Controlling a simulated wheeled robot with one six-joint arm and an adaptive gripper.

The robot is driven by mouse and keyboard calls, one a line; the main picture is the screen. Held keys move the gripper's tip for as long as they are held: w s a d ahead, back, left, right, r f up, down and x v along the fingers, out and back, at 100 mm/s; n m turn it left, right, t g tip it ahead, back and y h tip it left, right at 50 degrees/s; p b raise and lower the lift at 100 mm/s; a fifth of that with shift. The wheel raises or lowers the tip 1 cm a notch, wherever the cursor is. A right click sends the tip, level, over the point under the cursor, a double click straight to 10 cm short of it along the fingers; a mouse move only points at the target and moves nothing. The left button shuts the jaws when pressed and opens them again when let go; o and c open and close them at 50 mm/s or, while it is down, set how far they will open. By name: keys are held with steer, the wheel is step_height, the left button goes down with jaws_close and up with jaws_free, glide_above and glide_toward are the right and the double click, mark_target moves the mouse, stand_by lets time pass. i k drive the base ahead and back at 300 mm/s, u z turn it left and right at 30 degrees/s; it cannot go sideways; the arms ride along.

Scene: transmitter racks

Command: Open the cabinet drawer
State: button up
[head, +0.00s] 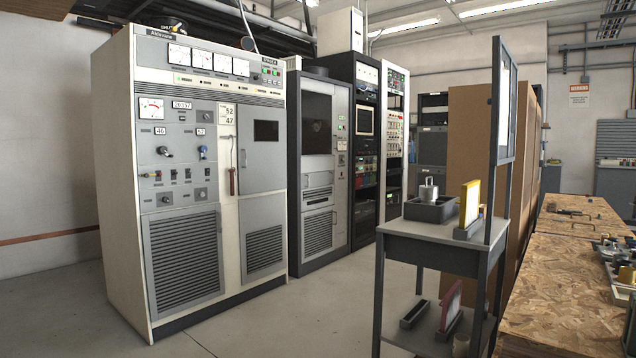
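No drawer can be made out for certain. A tall white transmitter cabinet (118,180) stands at the left, with meters and knobs on its upper front and louvred panels below. Its door and panels look shut. A reddish-brown handle (231,181) hangs on its front. A dark grey cabinet (340,225) with louvred panels stands to its right, also looking shut. Whether any of their front panels is a drawer I cannot tell. My gripper is not in view.
A grey cart (425,232) with a bin (430,209) stands at the centre right. A wooden workbench (560,275) with loose items fills the right. Black equipment racks (366,140) and brown panels (472,150) stand behind. The floor (290,320) between cabinets and cart is clear.

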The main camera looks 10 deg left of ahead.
mark_target(321, 178)
steer(key=u, duration=0.5)
steer(key=i, duration=5.9)
steer(key=z, duration=2.2)
steer(key=i, duration=0.8)
steer(key=u, duration=2.45)
